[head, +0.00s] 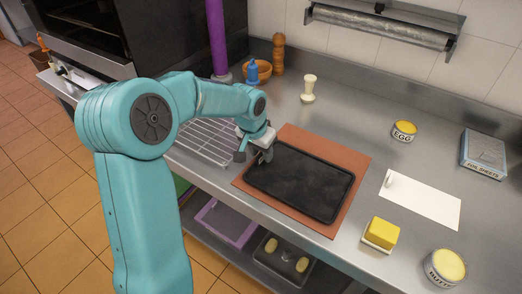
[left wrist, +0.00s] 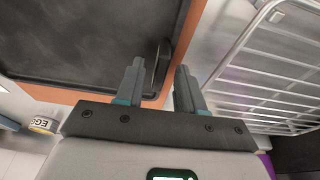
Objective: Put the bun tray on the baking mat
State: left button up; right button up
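A flat, empty black tray (head: 305,183) with a raised rim lies on the orange-brown baking mat (head: 333,229). The mat shows around the tray. In the left wrist view the tray (left wrist: 90,35) fills the upper left, and a thin dark handle (left wrist: 161,62) stands at its end. My left gripper (head: 262,155) is at the tray's left end. Its two fingers (left wrist: 158,85) are apart, with the handle near the gap between them; I cannot tell if they touch it. My right gripper is in neither view.
A wire rack (head: 207,139) lies left of the mat. A white sheet (head: 420,200), yellow block (head: 380,233) and tins (head: 404,131) stand to the right. Below the counter, a shelf holds a dark tray (head: 284,263) with pale bun-like pieces and a purple frame (head: 227,223).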

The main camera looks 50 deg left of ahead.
pick_arm(q)
jog(key=shift+r, duration=0.3)
jog(key=v, duration=1.1)
jog(key=shift+r, duration=0.35)
